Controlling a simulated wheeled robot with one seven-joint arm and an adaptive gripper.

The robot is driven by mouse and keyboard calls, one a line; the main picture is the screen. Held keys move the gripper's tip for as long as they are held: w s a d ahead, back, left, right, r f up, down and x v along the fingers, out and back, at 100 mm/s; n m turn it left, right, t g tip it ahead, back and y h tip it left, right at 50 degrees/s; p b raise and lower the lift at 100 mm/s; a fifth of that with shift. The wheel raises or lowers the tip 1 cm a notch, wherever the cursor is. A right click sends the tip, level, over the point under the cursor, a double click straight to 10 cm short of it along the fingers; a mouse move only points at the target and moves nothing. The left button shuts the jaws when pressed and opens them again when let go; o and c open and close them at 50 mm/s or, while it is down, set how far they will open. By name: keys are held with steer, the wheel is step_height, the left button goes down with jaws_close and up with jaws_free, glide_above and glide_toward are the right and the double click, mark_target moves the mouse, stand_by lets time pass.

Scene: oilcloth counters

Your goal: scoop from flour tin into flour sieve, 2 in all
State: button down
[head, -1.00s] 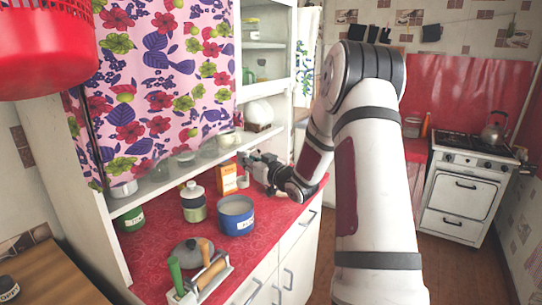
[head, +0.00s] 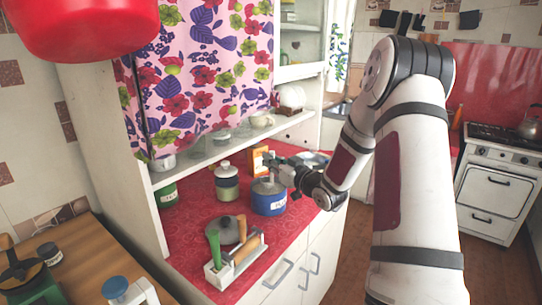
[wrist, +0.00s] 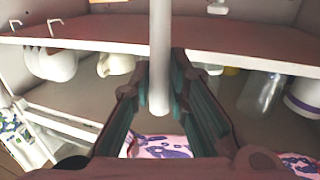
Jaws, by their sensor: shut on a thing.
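The blue tin with a white label (head: 268,204), which looks like the flour tin, stands on the red counter. My gripper (head: 276,168) is above its rim. In the wrist view the fingers (wrist: 158,98) are closed around a pale round handle (wrist: 159,45), probably the scoop's. The scoop's bowl is not clear; it seems to be at or inside the tin's mouth, but how deep I cannot tell. The flour sieve cannot be picked out for certain. A white item with a blue top (head: 117,288) stands at the lower left, cut off by the frame.
An orange box (head: 258,158) stands behind the tin and a lidded jar (head: 226,183) to its left. A caddy with handled tools (head: 235,268) and a grey lid (head: 232,229) are in front. A shelf (head: 215,150) overhangs the back. A wooden counter (head: 75,262) lies left.

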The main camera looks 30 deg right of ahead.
mark_target(272, 173)
steer(key=shift+f+b, duration=0.8)
steer(key=shift+f, duration=1.55)
steer(key=shift+r+p, duration=2.4)
steer(key=shift+r, duration=1.85)
steer(key=shift+d, duration=0.1)
